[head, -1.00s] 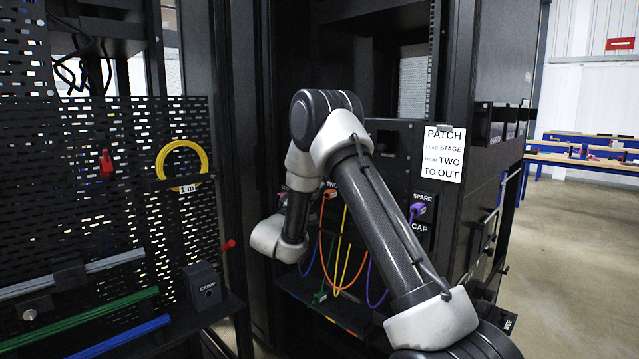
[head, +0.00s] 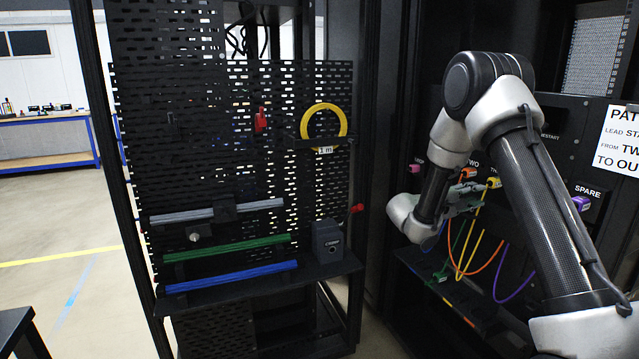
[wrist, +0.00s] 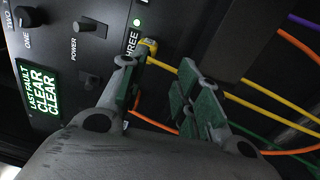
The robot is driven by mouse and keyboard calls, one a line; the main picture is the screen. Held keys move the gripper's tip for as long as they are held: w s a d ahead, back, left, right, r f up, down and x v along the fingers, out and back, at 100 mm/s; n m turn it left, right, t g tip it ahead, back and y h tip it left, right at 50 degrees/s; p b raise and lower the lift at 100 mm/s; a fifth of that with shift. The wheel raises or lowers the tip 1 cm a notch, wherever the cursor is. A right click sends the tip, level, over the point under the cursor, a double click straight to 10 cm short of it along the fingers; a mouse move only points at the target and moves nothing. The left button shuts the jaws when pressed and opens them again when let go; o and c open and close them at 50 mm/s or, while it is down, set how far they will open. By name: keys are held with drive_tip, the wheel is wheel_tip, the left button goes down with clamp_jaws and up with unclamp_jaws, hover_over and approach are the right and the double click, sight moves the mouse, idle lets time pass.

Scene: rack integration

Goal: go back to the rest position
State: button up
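My gripper (wrist: 165,90) is open in the wrist view, its two green-padded fingers apart with nothing held between them. In the head view my gripper (head: 465,197) is in front of the rack's lead ports, partly hidden by my arm. A yellow plug (wrist: 148,46) sits in the port marked THREE, just beyond the fingertips, with its yellow lead running right behind them. An orange plug (head: 468,173) sits at the port marked TWO. A purple plug (head: 582,203) sits under the SPARE label.
A panel (wrist: 75,60) with knobs, a power switch and a green display reading CLEAR faces the gripper closely. Hanging leads loop below the ports. Left stands a perforated board (head: 200,130) with a yellow coil (head: 345,122), bars and a crimp box (head: 328,243). Open floor lies far left.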

drive_tip(key=s+d+m+g+y, duration=0.1)
drive_tip(key=s+d+g+y, duration=0.3)
drive_tip(key=s, duration=0.7)
drive_tip(key=s+a+g+y, duration=0.1)
drive_tip(key=s+g+y, duration=0.3)
drive_tip(key=s, duration=0.7)
drive_tip(key=s+a+r+m+t+y, duration=0.1)
drive_tip(key=s+a+r+t+y, duration=0.2)
drive_tip(key=s+a, duration=0.3)
drive_tip(key=s+a+r+m+t+y, duration=0.2)
drive_tip(key=s+a+r+y, duration=0.4)
drive_tip(key=s, duration=0.6)
drive_tip(key=shift+s+a+m+t+y, duration=0.3)
drive_tip(key=shift+s+a+t, duration=0.1)
drive_tip(key=shift+a+t, duration=0.25)
drive_tip(key=shift+d+r, duration=0.1)
